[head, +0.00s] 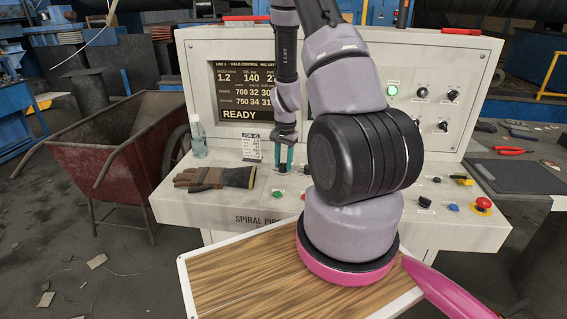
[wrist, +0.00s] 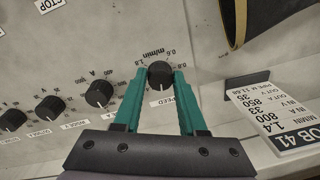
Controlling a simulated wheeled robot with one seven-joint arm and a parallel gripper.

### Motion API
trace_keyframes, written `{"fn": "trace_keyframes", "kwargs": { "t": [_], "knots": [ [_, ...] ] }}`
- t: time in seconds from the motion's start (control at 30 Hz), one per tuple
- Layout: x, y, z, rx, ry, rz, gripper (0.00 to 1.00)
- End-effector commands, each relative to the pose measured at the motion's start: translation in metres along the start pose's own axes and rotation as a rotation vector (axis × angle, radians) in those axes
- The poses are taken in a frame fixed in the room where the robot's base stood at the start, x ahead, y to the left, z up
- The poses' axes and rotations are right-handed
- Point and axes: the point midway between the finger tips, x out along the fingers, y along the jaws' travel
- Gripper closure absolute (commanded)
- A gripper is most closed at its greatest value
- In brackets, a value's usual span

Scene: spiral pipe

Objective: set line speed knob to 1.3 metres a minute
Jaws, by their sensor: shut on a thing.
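The line speed knob (wrist: 160,74) is black and round, with a pale pointer mark. It stands on the grey console between my fingers, by a "SPEED" label and a scale marked "m/min". My gripper (wrist: 158,82) has teal fingers and is shut on this knob, one finger on each side. In the head view my gripper (head: 284,156) reaches down to the console's sloped front, and the knob is mostly hidden there. The screen (head: 240,92) reads 1.2 under the speed heading and "READY" at the bottom.
Several similar knobs (wrist: 99,93) stand in a row beside the held one. A job card (head: 252,147), a clear bottle (head: 198,136) and work gloves (head: 214,178) are left of my gripper. A red emergency button (head: 482,205) is at the console's right end.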

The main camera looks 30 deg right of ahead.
Motion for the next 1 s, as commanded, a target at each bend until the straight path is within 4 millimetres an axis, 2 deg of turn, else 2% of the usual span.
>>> {"fn": "trace_keyframes", "kwargs": {
  "t": [0.4, 0.97, 1.0],
  "knots": [
    [-0.0005, -0.0010, -0.0009, 0.187, 0.012, -0.002, 1.00],
    [-0.0005, -0.0011, -0.0008, 0.211, 0.014, -0.002, 1.00],
    [-0.0005, -0.0010, -0.0008, 0.211, 0.013, -0.002, 0.44]
  ]
}}
